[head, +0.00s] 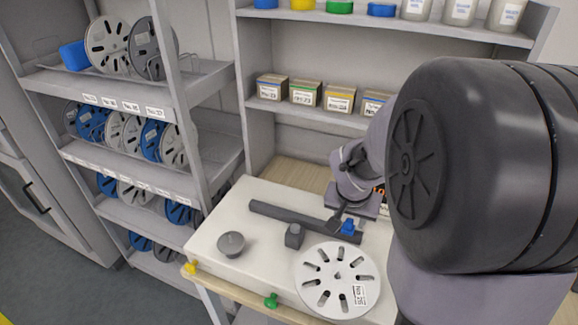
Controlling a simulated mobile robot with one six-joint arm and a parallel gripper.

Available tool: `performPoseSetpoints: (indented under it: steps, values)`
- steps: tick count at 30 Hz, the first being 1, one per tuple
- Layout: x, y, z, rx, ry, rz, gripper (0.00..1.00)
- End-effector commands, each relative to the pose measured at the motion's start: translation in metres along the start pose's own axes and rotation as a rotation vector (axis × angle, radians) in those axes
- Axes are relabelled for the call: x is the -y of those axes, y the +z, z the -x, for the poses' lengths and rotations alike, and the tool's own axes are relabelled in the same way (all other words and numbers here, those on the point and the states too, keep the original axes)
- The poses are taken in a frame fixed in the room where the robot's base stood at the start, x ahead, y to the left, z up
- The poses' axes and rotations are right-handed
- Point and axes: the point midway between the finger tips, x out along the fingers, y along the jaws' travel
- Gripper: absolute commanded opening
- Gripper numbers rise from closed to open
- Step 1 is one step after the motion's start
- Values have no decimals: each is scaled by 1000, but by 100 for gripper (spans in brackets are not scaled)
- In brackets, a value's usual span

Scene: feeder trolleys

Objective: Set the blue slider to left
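The blue slider (348,228) sits at the right end of a dark grey rail (290,215), which lies across a white board. My gripper (341,217) is down at the rail, right at or just beside the blue slider. Its fingers are small and dark here, partly merging with the rail, so I cannot tell whether they are open or shut, or touch the slider. The rail's left part is bare.
On the white board (215,222) stand a round dark knob (231,243), a grey block (294,236) and a white reel (336,280). Yellow (190,268) and green (271,300) knobs are on the front edge. Shelves with reels (125,105) and boxes (305,92) stand behind.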

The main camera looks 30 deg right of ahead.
Motion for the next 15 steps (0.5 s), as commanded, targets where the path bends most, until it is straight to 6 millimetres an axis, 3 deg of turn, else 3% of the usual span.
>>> performPoseSetpoints:
  steps: [11,15]
  values:
    - [0,0,-7,0,0,1,38]
    - [0,0,-7,0,0,1,11]
